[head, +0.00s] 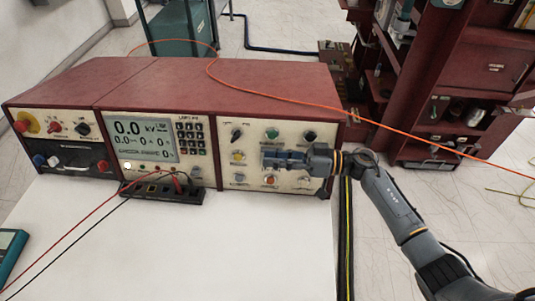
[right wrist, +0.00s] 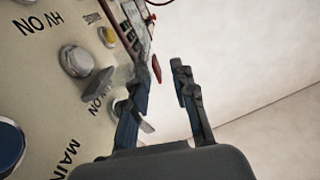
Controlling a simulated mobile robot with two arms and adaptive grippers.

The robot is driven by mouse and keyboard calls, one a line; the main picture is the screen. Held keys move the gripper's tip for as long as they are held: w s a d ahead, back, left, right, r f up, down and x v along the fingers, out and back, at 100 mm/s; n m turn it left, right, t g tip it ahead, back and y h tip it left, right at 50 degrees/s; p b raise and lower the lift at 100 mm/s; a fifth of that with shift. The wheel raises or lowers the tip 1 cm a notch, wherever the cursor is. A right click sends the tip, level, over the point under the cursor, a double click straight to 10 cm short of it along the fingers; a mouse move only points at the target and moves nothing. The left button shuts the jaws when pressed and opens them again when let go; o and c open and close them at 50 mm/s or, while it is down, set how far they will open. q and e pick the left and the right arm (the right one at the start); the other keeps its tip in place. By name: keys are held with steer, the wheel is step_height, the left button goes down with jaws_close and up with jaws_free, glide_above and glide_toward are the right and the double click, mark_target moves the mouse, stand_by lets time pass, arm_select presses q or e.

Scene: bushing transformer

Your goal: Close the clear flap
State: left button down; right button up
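My right gripper (head: 270,159) is in front of the right panel of the red-topped test console (head: 268,97). In the right wrist view its two fingers (right wrist: 160,72) stand apart with a gap between them, and I see nothing held. A thin grey plate (right wrist: 97,85) sticks out from the panel beside a round grey knob (right wrist: 75,61), left of the fingers. It may be the clear flap, but I cannot tell for sure. In the head view I cannot make out the flap; the gripper covers part of the panel. My left gripper is not in view.
A black terminal block (head: 160,190) with red and black leads lies before the console on the white table (head: 190,250). An orange cable (head: 290,100) runs over the console to the right. A dark red cabinet (head: 465,85) stands at right.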

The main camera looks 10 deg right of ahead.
steer(key=shift+w+a, duration=0.2)
steer(key=shift+a, duration=0.75)
jaws_close()
